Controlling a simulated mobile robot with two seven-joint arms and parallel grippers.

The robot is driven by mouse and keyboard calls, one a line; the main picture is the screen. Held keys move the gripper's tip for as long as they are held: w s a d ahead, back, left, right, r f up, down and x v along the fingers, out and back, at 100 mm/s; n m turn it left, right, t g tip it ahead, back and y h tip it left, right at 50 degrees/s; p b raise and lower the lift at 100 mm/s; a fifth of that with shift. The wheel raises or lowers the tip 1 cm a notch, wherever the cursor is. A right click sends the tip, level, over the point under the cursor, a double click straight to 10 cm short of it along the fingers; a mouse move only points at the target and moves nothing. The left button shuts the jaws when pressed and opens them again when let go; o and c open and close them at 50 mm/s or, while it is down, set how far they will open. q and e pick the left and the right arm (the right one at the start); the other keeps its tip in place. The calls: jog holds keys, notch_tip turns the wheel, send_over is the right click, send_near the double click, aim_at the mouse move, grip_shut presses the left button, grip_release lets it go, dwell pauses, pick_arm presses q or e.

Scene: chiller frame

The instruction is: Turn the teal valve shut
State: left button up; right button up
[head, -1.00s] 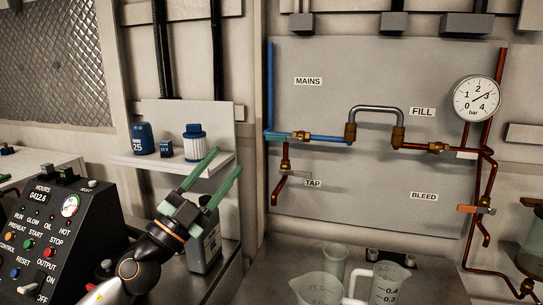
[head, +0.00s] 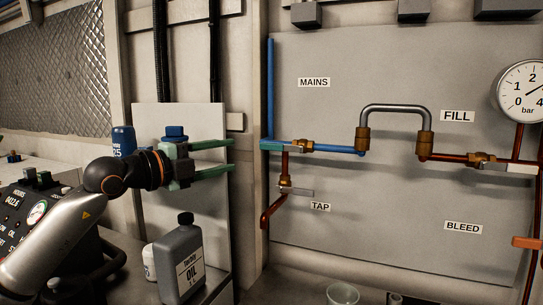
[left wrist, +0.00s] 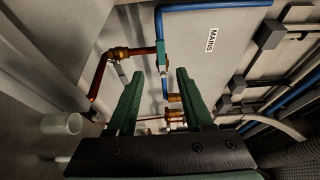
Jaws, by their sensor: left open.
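The teal valve handle (head: 271,145) lies level along the blue mains pipe, left of its brass valve body (head: 306,146) and below the MAINS label. In the left wrist view the teal handle (left wrist: 161,55) shows ahead, between the two finger lines. My left gripper (head: 232,155) is open and empty, with its green fingers pointing right. Its tips are left of the handle and appear apart from it. The open fingers also show in the left wrist view (left wrist: 159,80). My right gripper is not in view.
A tap lever (head: 298,192) sits below the mains pipe. A grey hose loop (head: 396,108) and pressure gauge (head: 523,90) are to the right. An oil bottle (head: 180,262) stands below my left gripper, and a blue-capped filter (head: 174,132) is partly hidden behind it.

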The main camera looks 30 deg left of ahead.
pick_arm(q)
jog(key=p, duration=0.3)
send_near(269, 147)
jog(key=x, duration=0.7)
jog(key=shift+w, duration=0.25)
jog(key=shift+w+d+p, duration=0.2)
jog(key=shift+w+p, duration=0.1)
jog(key=shift+w, duration=0.05)
jog(key=shift+w+d, duration=0.1)
jog(key=shift+w, duration=0.2)
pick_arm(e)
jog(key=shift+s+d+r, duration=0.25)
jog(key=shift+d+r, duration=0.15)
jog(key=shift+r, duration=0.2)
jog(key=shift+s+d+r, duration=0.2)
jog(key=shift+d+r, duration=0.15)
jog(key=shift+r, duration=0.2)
pick_arm(q)
jog(key=shift+c, duration=0.2)
grip_shut()
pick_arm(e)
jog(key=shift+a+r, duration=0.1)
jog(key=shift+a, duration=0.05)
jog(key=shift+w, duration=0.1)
